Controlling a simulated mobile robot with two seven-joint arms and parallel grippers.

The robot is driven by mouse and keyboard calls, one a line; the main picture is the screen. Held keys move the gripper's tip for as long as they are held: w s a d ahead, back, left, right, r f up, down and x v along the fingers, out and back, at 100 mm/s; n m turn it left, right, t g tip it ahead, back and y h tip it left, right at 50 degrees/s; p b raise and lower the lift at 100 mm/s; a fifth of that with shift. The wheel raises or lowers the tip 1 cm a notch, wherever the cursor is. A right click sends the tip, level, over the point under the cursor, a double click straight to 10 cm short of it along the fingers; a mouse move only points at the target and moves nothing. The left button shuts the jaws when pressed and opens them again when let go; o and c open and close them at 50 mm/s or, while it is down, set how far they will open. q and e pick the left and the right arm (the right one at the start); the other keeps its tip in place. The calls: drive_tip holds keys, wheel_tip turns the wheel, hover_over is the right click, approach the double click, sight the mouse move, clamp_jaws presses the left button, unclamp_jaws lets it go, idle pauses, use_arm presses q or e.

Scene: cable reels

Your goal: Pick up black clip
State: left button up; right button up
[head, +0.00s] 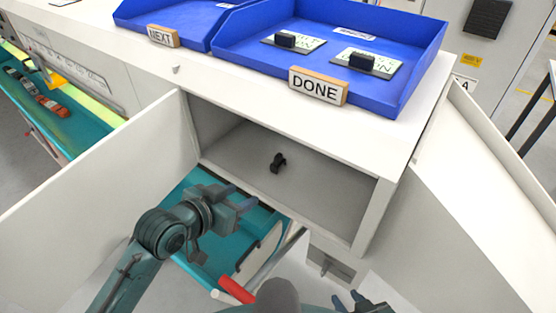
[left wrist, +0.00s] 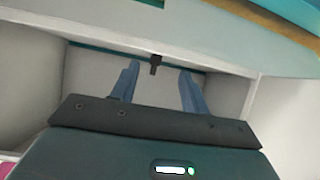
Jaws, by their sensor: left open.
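The small black clip (head: 278,162) lies on the grey floor of the open white compartment under the counter in the head view. It also shows in the left wrist view (left wrist: 155,65), between and just beyond the fingertips. My left gripper (head: 245,197) is in front of the compartment opening, to the left of and below the clip in the picture. Its blue fingers (left wrist: 160,72) are apart and empty. My right gripper (head: 347,300) shows only partly at the bottom edge, with its blue fingertips apart and nothing seen between them.
White doors (head: 95,190) and (head: 465,200) stand open on both sides. Above, the blue DONE tray (head: 390,102) holds two cards with black clips; the NEXT tray (head: 185,10) is beside it. A teal drawer (head: 195,185) and red handle (head: 237,290) lie below.

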sight(275, 163)
use_arm(q)
drive_tip(key=shift+m+t+h, duration=0.3)
drive_tip(key=shift+h, duration=0.2)
drive_tip(key=w+d, duration=0.1)
drive_tip(key=w, duration=0.1)
drive_tip(key=w+d, duration=0.2)
drive_tip(key=w, duration=0.1)
drive_tip(key=w+d, duration=0.2)
drive_tip(key=w, duration=0.1)
drive_tip(key=shift+f, duration=0.1)
drive_tip(key=shift+r+p+x, duration=0.2)
drive_tip(key=shift+p+x, duration=0.3)
drive_tip(key=shift+x, duration=2.7)
drive_tip(key=shift+d, duration=0.1)
drive_tip(key=shift+c, duration=0.5)
clamp_jaws()
